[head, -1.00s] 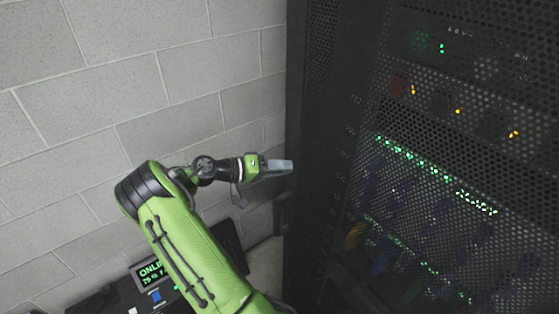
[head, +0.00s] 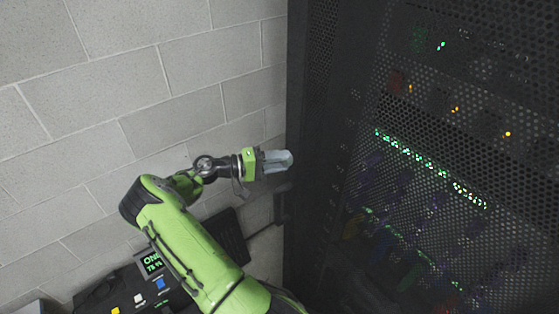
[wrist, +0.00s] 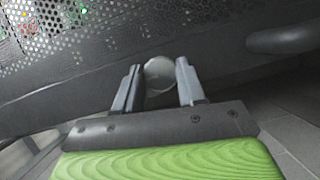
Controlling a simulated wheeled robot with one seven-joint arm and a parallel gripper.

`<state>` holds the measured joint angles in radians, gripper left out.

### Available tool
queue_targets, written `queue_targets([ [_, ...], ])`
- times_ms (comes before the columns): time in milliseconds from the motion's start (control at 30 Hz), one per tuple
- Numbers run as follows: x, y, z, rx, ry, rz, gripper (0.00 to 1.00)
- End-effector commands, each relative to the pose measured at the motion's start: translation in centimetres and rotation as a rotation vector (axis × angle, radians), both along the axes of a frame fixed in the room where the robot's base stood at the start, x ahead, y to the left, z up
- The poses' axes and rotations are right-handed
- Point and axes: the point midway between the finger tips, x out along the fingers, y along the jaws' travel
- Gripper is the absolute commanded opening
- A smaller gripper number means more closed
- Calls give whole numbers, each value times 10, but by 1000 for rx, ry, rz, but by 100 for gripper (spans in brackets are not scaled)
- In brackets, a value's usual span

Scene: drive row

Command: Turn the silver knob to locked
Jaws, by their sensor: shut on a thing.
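The silver knob (wrist: 160,72) is a round, pale metal piece on the dark cabinet door's edge in the wrist view. My gripper (wrist: 158,80) is shut on it, one grey finger on each side. In the head view my gripper (head: 280,160) reaches the cabinet's left front edge, and its fingers hide the knob. No mark showing the knob's turn or the locked position can be made out.
The dark server cabinet (head: 335,140) with a perforated door and lit lamps fills the right. A dark bar handle (wrist: 285,39) sits right of the knob. A pale block wall (head: 100,100) is at left. A console (head: 135,290) with a green display stands below my arm.

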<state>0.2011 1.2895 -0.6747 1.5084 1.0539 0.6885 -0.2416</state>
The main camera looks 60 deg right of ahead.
Motion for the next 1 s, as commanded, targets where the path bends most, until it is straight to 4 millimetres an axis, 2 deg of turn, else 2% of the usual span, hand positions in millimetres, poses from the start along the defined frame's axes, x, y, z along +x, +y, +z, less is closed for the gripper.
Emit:
queue_targets([
  [233,0,0,0,0,1,2,9],
  [267,0,0,0,0,1,2,41],
  [400,0,0,0,1,0,1,63],
  [433,0,0,0,1,0,1,65],
  [767,5,4,0,0,0,1,65],
  [867,21,16,0,0,-2,7,65],
  [1000,51,42,2,-3,0,8,65],
])
